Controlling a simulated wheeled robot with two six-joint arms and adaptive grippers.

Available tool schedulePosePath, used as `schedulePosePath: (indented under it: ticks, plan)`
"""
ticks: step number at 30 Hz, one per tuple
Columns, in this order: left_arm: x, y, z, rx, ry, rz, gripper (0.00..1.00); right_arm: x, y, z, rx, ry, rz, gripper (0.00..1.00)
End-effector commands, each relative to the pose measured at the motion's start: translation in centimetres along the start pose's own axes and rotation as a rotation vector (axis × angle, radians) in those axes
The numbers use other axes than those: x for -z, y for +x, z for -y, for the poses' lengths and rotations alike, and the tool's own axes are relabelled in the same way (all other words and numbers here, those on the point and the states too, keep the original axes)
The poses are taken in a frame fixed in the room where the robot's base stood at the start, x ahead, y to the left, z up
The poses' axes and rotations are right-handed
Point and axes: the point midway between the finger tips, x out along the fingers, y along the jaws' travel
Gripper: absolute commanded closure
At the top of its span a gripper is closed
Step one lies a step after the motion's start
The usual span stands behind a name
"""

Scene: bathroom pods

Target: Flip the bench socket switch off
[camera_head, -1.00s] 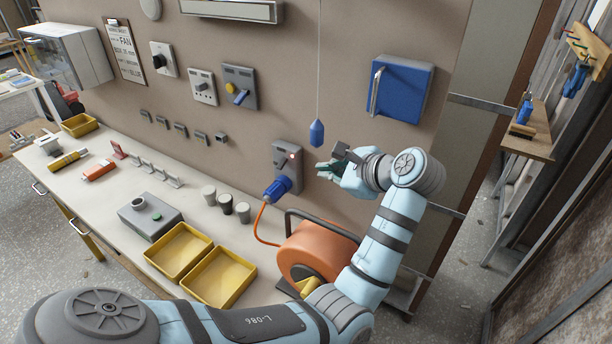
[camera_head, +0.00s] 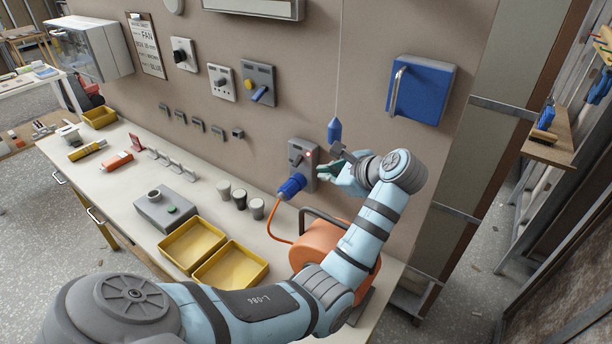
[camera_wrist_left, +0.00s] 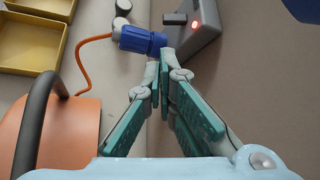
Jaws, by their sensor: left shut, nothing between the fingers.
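The bench socket (camera_head: 302,168) is a grey box on the wall above the bench, with a lit red light and a dark switch lever (camera_head: 297,160). A blue plug (camera_head: 292,186) sits in its lower end. In the left wrist view the socket (camera_wrist_left: 203,42) is at the top, with its lever (camera_wrist_left: 175,18) beside the glowing light. My left gripper (camera_head: 324,171) is shut and empty, just right of the socket in the head view. In the wrist view its fingertips (camera_wrist_left: 165,58) are close below the plug; contact cannot be told. My right gripper is not in view.
An orange cable reel (camera_head: 318,246) stands on the bench under my left arm, its cord running to the plug. A blue pull-cord handle (camera_head: 334,131) hangs just above my gripper.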

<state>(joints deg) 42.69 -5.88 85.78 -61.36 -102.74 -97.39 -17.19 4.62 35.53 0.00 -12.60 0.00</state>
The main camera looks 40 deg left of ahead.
Motion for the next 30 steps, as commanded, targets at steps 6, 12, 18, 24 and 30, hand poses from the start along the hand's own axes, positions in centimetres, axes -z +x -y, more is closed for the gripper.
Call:
schedulePosePath:
  ticks: [6, 12, 18, 24, 30]
  plan:
    - [-0.1, 4.9, -0.1, -0.002, 0.001, 0.003, 1.0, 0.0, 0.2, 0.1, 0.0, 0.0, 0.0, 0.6]
    - [0.0, 8.7, -0.1, -0.001, 0.0, 0.002, 1.0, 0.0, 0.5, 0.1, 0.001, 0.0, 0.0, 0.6]
    - [0.0, 10.5, 0.0, 0.0, -0.001, 0.001, 1.0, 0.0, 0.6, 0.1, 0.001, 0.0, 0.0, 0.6]
    - [0.0, 10.6, 0.0, 0.001, -0.002, 0.0, 1.0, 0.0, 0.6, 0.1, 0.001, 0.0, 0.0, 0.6]
    - [0.1, 10.6, 0.1, 0.001, -0.002, 0.0, 1.0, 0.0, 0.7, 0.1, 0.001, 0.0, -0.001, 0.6]
